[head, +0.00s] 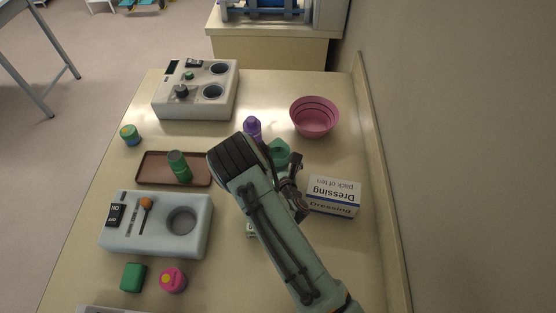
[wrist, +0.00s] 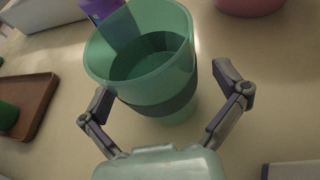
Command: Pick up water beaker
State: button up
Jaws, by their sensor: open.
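The water beaker (wrist: 150,62) is a green translucent cup with a dark band around it, and it looks empty. It stands upright on the table in the wrist view. In the head view the beaker (head: 279,151) is partly hidden behind my arm. My gripper (wrist: 166,105) is open, with one finger to the left and one to the right of the beaker's near side. I cannot tell whether either finger touches it. In the head view my gripper (head: 292,183) is mostly covered by my wrist.
A purple bottle (head: 252,127) stands just behind the beaker, and a pink bowl (head: 314,117) is to its right. A dressing box (head: 333,196) lies close right of my gripper. A brown tray (head: 150,167) with a green jar (head: 179,167) is to the left.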

jog(key=shift+w+a+f, duration=0.1)
jog(key=shift+w+a, duration=0.05)
jog(key=shift+w, duration=0.1)
jog(key=shift+c, duration=0.3)
jog(key=c, duration=1.3)
jog(key=shift+o, duration=0.2)
